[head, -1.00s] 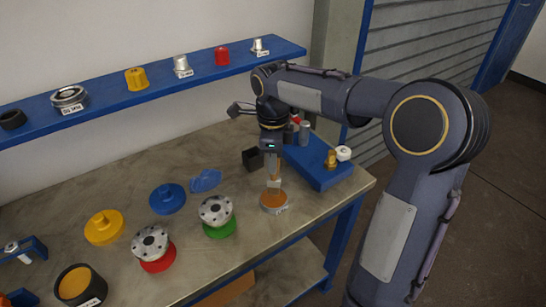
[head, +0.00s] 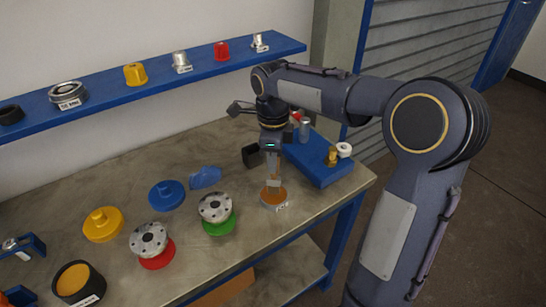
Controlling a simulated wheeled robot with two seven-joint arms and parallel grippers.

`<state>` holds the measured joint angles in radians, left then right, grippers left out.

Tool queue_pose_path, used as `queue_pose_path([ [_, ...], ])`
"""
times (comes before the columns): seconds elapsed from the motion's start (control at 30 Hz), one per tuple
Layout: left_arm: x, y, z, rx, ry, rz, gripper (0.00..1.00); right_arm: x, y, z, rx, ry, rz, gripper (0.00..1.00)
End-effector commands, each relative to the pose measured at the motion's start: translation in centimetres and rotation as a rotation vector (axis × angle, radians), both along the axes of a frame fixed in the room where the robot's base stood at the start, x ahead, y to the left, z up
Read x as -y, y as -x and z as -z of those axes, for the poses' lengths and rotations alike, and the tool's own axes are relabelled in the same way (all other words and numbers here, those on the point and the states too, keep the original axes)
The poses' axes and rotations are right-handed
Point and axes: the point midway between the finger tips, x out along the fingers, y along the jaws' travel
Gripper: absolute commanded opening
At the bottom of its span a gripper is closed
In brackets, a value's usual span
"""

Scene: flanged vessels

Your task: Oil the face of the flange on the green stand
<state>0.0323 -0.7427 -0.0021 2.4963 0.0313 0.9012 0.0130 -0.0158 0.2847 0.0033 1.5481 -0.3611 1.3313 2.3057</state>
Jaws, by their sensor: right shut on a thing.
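The green stand (head: 219,228) stands on the bench and carries a grey metal flange (head: 215,207) with bolt holes, its face up. My right gripper (head: 272,157) points down to the right of it. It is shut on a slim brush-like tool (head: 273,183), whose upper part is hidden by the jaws. The tool's lower end is at a small labelled dish (head: 275,205) with amber content; whether it touches the content I cannot tell. My left gripper is not in view.
A red stand (head: 158,260) with a similar flange (head: 149,239) is left of the green one. Blue (head: 166,195) and yellow (head: 103,226) flanged pieces, a blue cloth (head: 205,178), a black holder (head: 252,156) and a blue rack (head: 322,170) are around. A shelf (head: 103,88) runs behind.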

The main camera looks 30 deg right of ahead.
Motion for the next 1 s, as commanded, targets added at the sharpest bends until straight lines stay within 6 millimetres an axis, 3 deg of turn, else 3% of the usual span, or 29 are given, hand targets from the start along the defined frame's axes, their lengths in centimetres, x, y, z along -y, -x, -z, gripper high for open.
queue_pose_path([
  [1.0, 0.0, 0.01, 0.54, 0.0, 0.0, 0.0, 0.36, -0.01, 0.0, 0.87, 0.0, 0.0, 0.0, 0.02],
])
